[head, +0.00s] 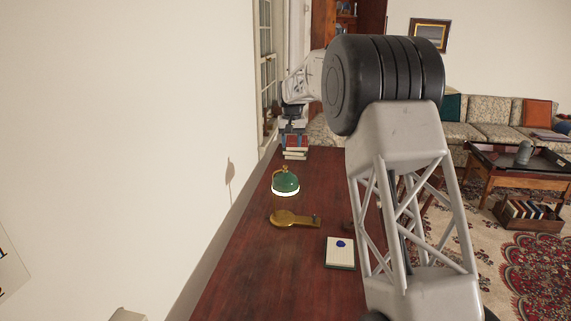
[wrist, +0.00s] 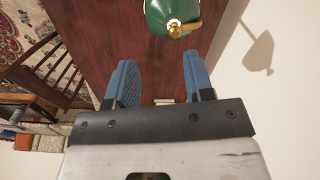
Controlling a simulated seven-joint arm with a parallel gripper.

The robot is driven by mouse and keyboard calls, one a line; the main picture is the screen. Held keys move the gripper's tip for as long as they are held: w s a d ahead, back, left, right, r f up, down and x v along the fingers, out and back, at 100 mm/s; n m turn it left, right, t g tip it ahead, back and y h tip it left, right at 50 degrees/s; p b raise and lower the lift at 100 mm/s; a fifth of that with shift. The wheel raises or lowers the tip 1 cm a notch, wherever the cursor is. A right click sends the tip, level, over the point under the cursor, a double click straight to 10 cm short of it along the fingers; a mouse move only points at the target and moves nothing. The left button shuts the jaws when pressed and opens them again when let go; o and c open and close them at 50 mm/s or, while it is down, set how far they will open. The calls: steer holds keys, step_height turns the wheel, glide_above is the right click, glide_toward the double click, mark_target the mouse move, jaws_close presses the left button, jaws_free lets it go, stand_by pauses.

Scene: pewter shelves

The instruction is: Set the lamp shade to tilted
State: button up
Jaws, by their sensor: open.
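The lamp has a green dome shade (head: 285,183) with a bright white lower rim and a brass fitting. It is over the dark red desk in the head view. The shade also shows at the top edge of the wrist view (wrist: 165,12), partly cut off, with a brass knob (wrist: 175,31). A flat brass piece (head: 290,219) lies just nearer; I cannot tell whether it is the lamp's base. My gripper (wrist: 160,80) has two blue fingers spread apart, with nothing between them. The shade lies beyond the fingertips, apart from them.
A stack of books (head: 295,148) stands at the desk's far end. A notepad (head: 341,260) with a blue item (head: 341,244) lies nearer, to the right. The pale wall (head: 190,130) runs close along the desk's left side. A wooden chair (wrist: 60,70) is beside the desk.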

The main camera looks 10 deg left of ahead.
mark_target(285, 166)
steer(key=shift+w+a+f, duration=1.05)
steer(key=shift+a, duration=0.25)
steer(key=shift+f, duration=0.1)
steer(key=shift+f, duration=3.85)
jaws_close()
